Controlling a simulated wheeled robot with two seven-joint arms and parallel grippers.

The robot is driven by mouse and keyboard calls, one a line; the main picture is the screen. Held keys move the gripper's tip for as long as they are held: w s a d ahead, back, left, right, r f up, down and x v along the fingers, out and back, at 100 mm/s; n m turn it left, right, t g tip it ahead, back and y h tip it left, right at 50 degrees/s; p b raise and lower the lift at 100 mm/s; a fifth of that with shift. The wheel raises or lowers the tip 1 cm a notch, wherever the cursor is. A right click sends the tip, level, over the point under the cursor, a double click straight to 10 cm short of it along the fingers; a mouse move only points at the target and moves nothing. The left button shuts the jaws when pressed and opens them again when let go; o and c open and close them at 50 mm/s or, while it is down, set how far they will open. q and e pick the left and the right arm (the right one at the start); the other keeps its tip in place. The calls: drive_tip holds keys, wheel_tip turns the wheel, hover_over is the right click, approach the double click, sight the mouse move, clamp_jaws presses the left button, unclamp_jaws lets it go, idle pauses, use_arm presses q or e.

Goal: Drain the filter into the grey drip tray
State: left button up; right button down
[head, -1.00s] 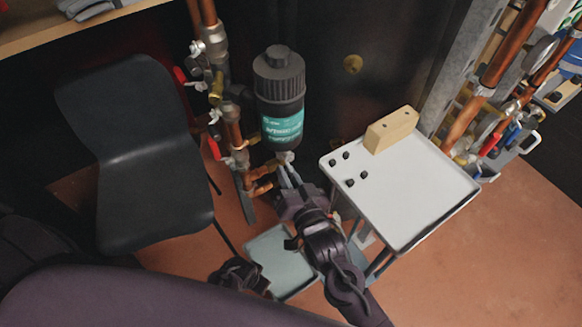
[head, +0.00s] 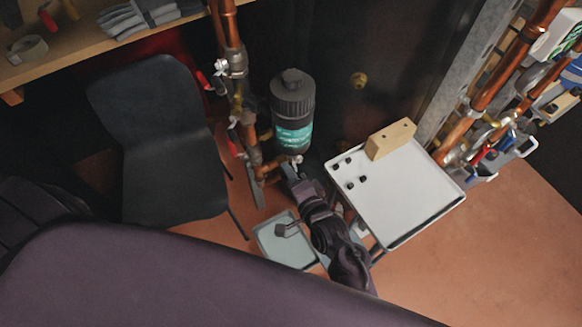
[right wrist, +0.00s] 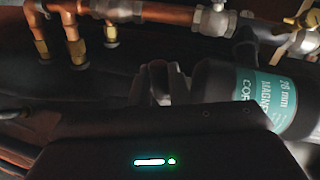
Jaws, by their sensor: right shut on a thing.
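The filter (head: 292,100) is a dark grey canister with a ribbed cap and a teal label, upright beside the copper pipes. In the right wrist view the filter (right wrist: 214,84) appears sideways and blurred. My right gripper (head: 290,171) is at the filter's lower end, shut on a small fitting there, apparently the drain valve. The fitting is mostly hidden by the fingers, which also show in the right wrist view (right wrist: 165,82). The grey drip tray (head: 262,243) lies on the floor below, partly covered by my right arm. No liquid is visible. My left gripper is not in view.
Copper pipes (head: 232,50) with red-handled valves stand left of the filter. A black chair (head: 165,140) is farther left. A white-topped trolley (head: 415,195) with a wooden block (head: 391,139) and several small black pieces stands close to the right of my arm.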

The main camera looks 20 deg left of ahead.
drive_tip(key=shift+r+m+p, duration=0.4)
drive_tip(key=shift+m+p, duration=0.35)
drive_tip(key=shift+m, duration=0.05)
drive_tip(key=c, duration=1.4)
unclamp_jaws()
drive_tip(key=shift+c, duration=0.2)
drive_tip(key=v, duration=0.7)
drive_tip(key=shift+s+d, duration=0.2)
drive_tip(key=shift+d, duration=0.15)
drive_tip(key=shift+r, duration=0.1)
